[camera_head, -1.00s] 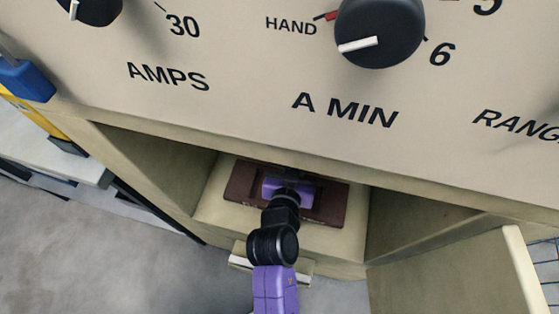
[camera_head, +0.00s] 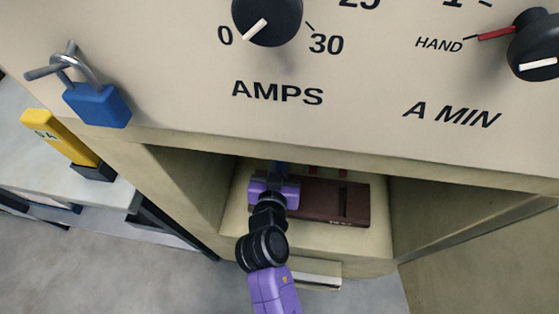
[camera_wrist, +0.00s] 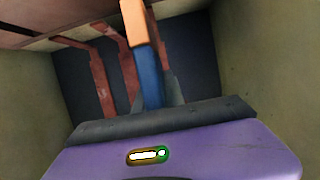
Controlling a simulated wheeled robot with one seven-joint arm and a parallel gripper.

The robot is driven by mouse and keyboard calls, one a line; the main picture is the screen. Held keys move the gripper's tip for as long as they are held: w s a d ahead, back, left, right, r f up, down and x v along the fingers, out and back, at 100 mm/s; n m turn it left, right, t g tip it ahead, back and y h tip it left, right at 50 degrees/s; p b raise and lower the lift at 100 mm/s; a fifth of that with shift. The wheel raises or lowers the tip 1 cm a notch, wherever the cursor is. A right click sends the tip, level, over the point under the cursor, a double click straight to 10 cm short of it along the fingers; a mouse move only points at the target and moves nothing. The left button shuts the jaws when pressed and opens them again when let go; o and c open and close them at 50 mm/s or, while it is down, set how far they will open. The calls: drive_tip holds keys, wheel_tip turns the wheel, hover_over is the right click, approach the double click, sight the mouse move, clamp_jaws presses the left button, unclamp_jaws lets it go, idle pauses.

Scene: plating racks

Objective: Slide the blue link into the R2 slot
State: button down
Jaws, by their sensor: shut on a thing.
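The blue link (camera_wrist: 149,78) stands up from my gripper (camera_wrist: 153,103) in the wrist view, with an orange-copper end (camera_wrist: 139,22) at its top. My gripper is shut on it. In the head view my purple gripper (camera_head: 273,190) is inside the open compartment, at the left part of a brown panel (camera_head: 325,200). A bit of the blue link (camera_head: 280,167) shows just beyond it, under the compartment's top edge. Red-brown upright bars (camera_wrist: 99,75) stand behind and left of the link in the wrist view. No R2 label is readable, and the slot cannot be made out.
Compartment walls stand close on the left (camera_wrist: 30,100) and right (camera_wrist: 245,70) in the wrist view. The front panel (camera_head: 370,60) with dials overhangs the opening. A blue padlock (camera_head: 97,104) and a yellow block (camera_head: 60,137) are at the left, outside.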

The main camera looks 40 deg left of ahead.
drive_tip(key=shift+w+f+b, duration=0.1)
drive_tip(key=shift+f+b, duration=3.5)
drive_tip(key=shift+b, duration=0.15)
drive_tip(key=c, duration=1.3)
unclamp_jaws()
drive_tip(key=shift+c, duration=0.2)
drive_tip(key=shift+d, duration=0.1)
drive_tip(key=v, duration=0.7)
drive_tip(key=shift+s+d, duration=0.2)
drive_tip(key=shift+s, duration=0.15)
drive_tip(key=shift+s, duration=0.1)
